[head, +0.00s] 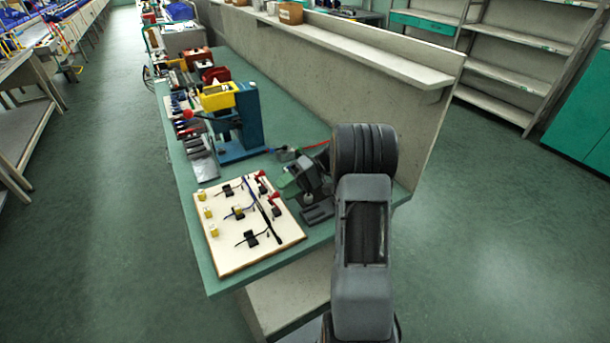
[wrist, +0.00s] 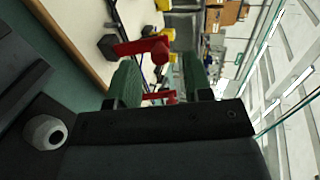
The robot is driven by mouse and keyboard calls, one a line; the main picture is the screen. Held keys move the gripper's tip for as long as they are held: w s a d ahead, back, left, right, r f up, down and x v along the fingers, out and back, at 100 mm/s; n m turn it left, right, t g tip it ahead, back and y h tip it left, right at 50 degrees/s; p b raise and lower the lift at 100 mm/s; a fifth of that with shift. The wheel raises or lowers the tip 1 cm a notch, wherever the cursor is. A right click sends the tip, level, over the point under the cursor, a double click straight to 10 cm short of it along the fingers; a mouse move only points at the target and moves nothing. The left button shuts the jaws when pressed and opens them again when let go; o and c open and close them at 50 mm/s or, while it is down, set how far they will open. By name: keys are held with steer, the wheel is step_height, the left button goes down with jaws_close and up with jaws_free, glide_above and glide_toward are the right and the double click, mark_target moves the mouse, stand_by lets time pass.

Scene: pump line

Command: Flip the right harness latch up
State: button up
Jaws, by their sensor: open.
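The harness board (head: 235,255) is a pale panel lying on the green bench. Two red latches stand along its far right side, one farther back (head: 262,174) and one nearer (head: 275,198). In the wrist view, a red lever with a round hub (wrist: 145,47) shows just beyond my fingertips, and another red piece (wrist: 158,95) shows between the fingers. I cannot tell which of these is the right latch. My gripper (wrist: 160,78) has green fingers, standing open and apart. In the head view, my gripper (head: 287,181) is just right of the board, beside the latches.
Black clips with cables (head: 250,239) and small yellow blocks (head: 214,230) sit on the board. A blue press with a yellow top (head: 237,125) stands behind it. A low wall with a ledge (head: 350,50) runs along the bench's right side. Open floor lies left.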

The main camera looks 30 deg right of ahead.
steer(key=v, duration=1.2)
steer(key=shift+d, duration=0.2)
steer(key=shift+a, duration=0.1)
steer(key=s+a+r+g+h+p, duration=0.1)
steer(key=s+a+r+h, duration=0.15)
steer(key=a, duration=0.35)
steer(key=s+a+r+h+p, duration=0.1)
steer(key=a+r+h, duration=0.3)
steer(key=a, duration=0.2)
steer(key=s+a+t+h+p, duration=0.2)
steer(key=s+a+h, duration=0.1)
steer(key=s, duration=0.4)
steer(key=s+a+r+t+h+p, duration=0.1)
steer(key=s+a+t+h+p, duration=0.1)
steer(key=s+a+h, duration=0.2)
steer(key=shift+s+a+r+t, duration=0.3)
steer(key=shift+s+a, duration=0.25)
steer(key=shift+s, duration=0.8)
steer(key=shift+h, duration=0.25)
